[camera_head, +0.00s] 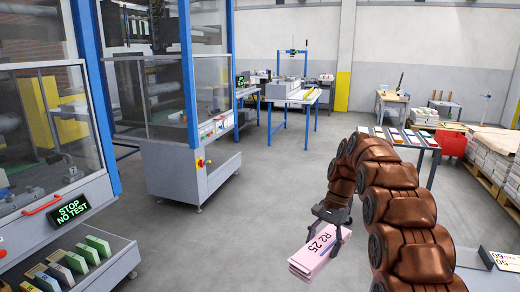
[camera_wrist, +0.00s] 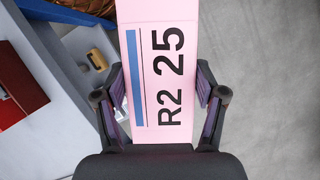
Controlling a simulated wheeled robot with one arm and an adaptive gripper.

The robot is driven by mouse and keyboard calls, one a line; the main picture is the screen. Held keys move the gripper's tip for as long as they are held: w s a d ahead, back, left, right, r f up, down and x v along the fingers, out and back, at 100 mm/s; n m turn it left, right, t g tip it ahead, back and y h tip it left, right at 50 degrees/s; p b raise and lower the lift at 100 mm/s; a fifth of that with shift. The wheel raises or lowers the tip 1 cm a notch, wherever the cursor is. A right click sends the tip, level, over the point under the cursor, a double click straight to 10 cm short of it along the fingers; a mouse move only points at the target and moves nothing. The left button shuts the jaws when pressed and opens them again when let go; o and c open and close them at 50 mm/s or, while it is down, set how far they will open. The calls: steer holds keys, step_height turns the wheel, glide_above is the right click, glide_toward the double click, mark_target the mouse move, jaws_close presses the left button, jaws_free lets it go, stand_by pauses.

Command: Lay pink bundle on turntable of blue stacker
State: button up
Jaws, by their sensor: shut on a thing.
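The pink bundle (camera_head: 314,254) is a long block with a blue stripe and the text "R2 25" on its top. My gripper (camera_head: 333,222) is shut on it from above, near the lower middle of the head view. In the wrist view my gripper (camera_wrist: 164,98) has a finger on each long side of the pink bundle (camera_wrist: 150,20). The blue stacker is likely the blue-framed machine (camera_head: 191,110) at the left, with clear panels and a grey base. Its turntable cannot be made out.
Another blue-posted machine (camera_head: 60,120) at the near left has a "STOP NO TEST" display (camera_head: 69,212) and a shelf of coloured bundles (camera_head: 72,264). A table with coloured bundles (camera_head: 395,135) stands behind my arm. Pallets of paper (camera_head: 490,160) line the right. The middle floor is clear.

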mark_target(328, 255)
steer(key=n+p, duration=0.1)
steer(key=s+n+h+p, duration=0.1)
steer(key=p, duration=0.1)
steer(key=r+n+p, duration=0.1)
steer(key=p, duration=0.1)
steer(key=shift+s+a+n+g, duration=0.3)
steer(key=shift+s+n, duration=0.1)
steer(key=s+n+p, duration=0.1)
steer(key=n+h+p, duration=0.1)
steer(key=n+p, duration=0.1)
steer(key=shift+s+d+r+p, duration=0.1)
steer(key=shift+s+d+p, duration=0.1)
steer(key=shift+s+p, duration=0.15)
steer(key=shift+s+d+n+g+h+p, duration=0.2)
steer(key=shift+s+n+g+h+p, duration=0.1)
steer(key=shift+s+n+h+p, duration=0.3)
steer(key=shift+s+f+n, duration=0.1)
steer(key=shift+f+n, duration=0.15)
steer(key=shift+n, duration=0.15)
